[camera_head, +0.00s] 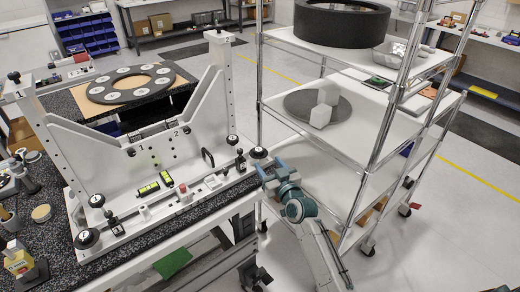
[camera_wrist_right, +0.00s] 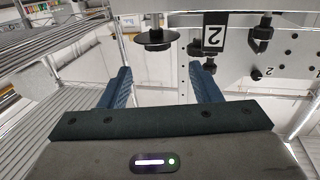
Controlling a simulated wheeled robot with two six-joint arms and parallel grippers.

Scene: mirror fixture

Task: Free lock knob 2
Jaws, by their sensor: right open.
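A light grey mirror fixture (camera_head: 175,130) stands on the speckled bench, with 1 and 2 marked on its panel. A black round knob (camera_head: 258,152), apparently lock knob 2, sits at its right front corner. In the right wrist view this knob (camera_wrist_right: 157,38) shows as a wide disc with a short stem, beside a label (camera_wrist_right: 214,32) reading 2 upside down. My right gripper (camera_head: 268,174) is just in front of the knob. Its open fingers (camera_wrist_right: 160,88) point toward the knob, with an empty gap between them. My left gripper is not in view.
A dark upright clamp (camera_head: 240,160) stands beside the knob; it or a similar one (camera_wrist_right: 260,35) shows in the wrist view. A wire-post shelf cart (camera_head: 345,140) is close on the right.

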